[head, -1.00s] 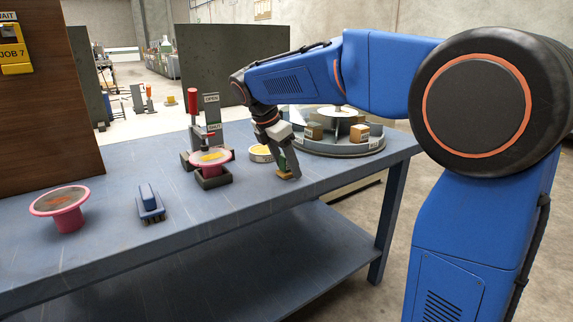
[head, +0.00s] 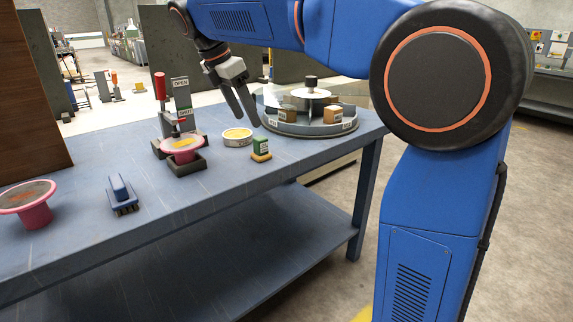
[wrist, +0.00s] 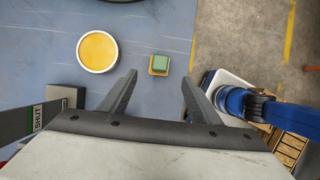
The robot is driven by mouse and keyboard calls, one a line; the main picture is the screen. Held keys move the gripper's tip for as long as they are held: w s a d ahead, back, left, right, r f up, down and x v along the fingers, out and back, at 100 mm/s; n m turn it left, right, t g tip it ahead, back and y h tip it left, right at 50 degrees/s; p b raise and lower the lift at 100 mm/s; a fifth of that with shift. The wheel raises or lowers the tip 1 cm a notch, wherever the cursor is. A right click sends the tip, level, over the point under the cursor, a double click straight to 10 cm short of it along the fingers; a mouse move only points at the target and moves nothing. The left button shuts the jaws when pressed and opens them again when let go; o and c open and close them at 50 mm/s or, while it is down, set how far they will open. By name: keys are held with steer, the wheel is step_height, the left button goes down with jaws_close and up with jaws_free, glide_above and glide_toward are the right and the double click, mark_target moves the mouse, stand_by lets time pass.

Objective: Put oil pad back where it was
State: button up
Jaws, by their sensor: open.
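The oil pad (head: 261,149), a small block with a green top, a white label and a yellow base, stands upright on the blue table near its front edge. In the wrist view the pad (wrist: 159,65) lies between and just beyond the fingertips. My gripper (head: 248,121) is open and empty, above the table and apart from the pad. Its two fingers also show spread in the wrist view (wrist: 160,77).
A round yellow-topped tin (head: 237,137) is left of the pad. A clamp stand holding a pink spool (head: 181,146) is further left, then a blue brush (head: 121,194) and another pink spool (head: 32,208). A round carousel (head: 310,127) with boxes stands behind right.

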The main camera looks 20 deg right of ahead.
steer(key=s+d+f+m+y, duration=0.1)
steer(key=s+d+f+m, duration=0.2)
steer(key=s, duration=0.3)
steer(key=s+d+f+m+t+y, duration=0.1)
steer(key=s+d+f+m, duration=0.2)
steer(key=s+m, duration=0.15)
steer(key=s+d+f+m+y, duration=0.1)
steer(key=s+d+f+m, duration=0.2)
steer(key=s, duration=0.3)
steer(key=s+d+f+m+t+y, duration=0.1)
steer(key=s+d+f+m+t, duration=0.1)
steer(key=s+f+m, duration=0.9)
steer(key=s+f, duration=0.4)
steer(key=shift+s+d, duration=0.2)
steer(key=shift+s, duration=0.05)
